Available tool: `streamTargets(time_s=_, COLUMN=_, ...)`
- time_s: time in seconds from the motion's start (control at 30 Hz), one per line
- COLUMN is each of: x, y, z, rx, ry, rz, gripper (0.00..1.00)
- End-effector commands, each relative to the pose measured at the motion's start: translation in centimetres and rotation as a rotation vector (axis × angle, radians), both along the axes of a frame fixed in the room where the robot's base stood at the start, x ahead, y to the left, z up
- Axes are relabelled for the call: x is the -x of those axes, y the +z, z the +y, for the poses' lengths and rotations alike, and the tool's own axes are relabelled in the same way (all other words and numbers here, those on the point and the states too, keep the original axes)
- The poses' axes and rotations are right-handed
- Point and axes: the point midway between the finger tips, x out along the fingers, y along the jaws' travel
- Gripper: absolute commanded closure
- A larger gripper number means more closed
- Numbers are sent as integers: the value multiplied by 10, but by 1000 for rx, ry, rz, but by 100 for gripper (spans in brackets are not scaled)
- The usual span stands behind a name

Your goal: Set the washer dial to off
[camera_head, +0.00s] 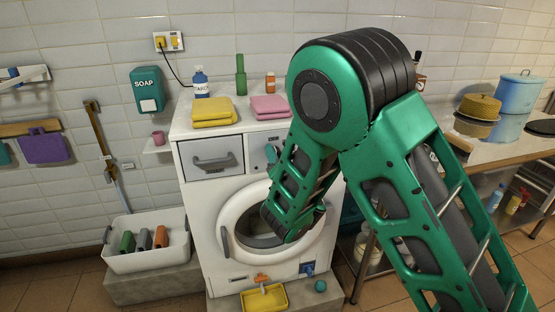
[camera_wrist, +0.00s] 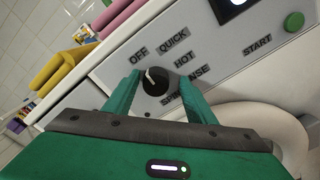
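The washer (camera_head: 205,225) is white, with a round door, and stands against the tiled wall. In the wrist view its dial (camera_wrist: 156,82) is a dark round knob with a white mark. The mark points up and left, roughly toward the OFF label (camera_wrist: 138,52). QUICK, HOT and a partly covered RINSE label sit around the dial. My gripper (camera_wrist: 161,78) is open, with one green finger on each side of the dial. The left finger looks close to it; I cannot tell if either finger touches. In the head view my arm hides the dial.
Yellow towels (camera_head: 212,111) and pink towels (camera_head: 270,106) lie on the washer top, with bottles behind. The panel also has a green start button (camera_wrist: 294,21). A white tub (camera_head: 150,257) stands left, a yellow dustpan (camera_head: 264,298) in front, and a counter (camera_head: 500,150) right.

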Motion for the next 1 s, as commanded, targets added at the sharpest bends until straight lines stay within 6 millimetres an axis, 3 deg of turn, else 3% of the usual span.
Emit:
streamTargets(time_s=0.43, x=8, y=1, z=2, rx=-4, ry=6, rz=-2, gripper=48)
streamTargets(time_s=1.0, x=80, y=1, z=-19, rx=2, ry=9, rz=-1, gripper=48)
